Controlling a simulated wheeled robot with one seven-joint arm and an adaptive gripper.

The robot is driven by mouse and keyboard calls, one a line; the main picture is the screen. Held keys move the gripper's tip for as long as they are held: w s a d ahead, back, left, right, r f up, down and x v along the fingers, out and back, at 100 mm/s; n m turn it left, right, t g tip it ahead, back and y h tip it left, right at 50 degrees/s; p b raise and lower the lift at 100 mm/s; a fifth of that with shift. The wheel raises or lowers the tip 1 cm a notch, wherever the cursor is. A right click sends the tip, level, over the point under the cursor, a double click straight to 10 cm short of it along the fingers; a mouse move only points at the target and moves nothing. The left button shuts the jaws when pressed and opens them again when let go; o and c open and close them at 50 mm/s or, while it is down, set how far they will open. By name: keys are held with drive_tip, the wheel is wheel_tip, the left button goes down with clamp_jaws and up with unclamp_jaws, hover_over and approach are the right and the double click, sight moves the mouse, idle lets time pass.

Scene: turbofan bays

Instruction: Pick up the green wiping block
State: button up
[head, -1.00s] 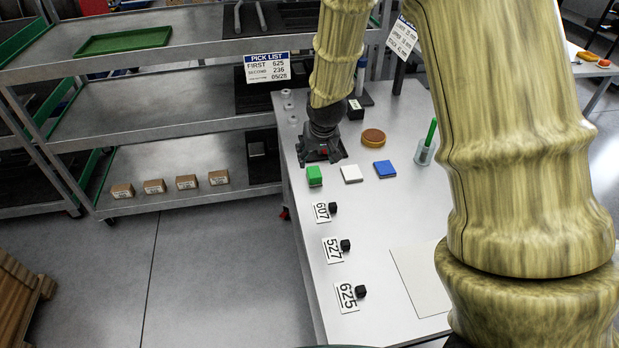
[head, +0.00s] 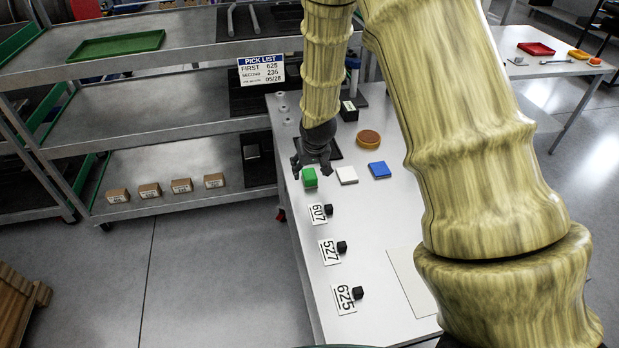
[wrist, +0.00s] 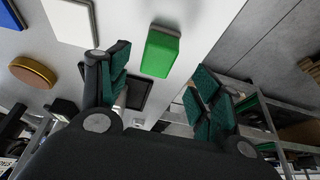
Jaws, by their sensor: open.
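The green wiping block (head: 310,178) lies on the grey table near its left edge. It also shows in the wrist view (wrist: 160,54), ahead of and between the open fingers. My gripper (head: 312,172) is open and empty, just behind and above the block in the head view. In the wrist view, my gripper (wrist: 160,95) has its dark green finger pads spread wide, and the block appears apart from both pads.
A white block (head: 346,175) and a blue block (head: 379,170) lie to the right, with a round brown-topped disc (head: 368,138) behind. Number cards, including the 607 card (head: 317,214), lie in front. A shelf rack (head: 170,130) stands left.

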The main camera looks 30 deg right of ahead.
sight(310, 173)
drive_tip(key=shift+p+x, duration=1)
drive_tip(key=shift+x, duration=1.55)
drive_tip(key=shift+d, duration=0.2)
drive_tip(key=shift+c, duration=0.3)
drive_tip(key=c, duration=1)
drive_tip(key=shift+c, duration=0.2)
drive_tip(key=shift+r, duration=0.15)
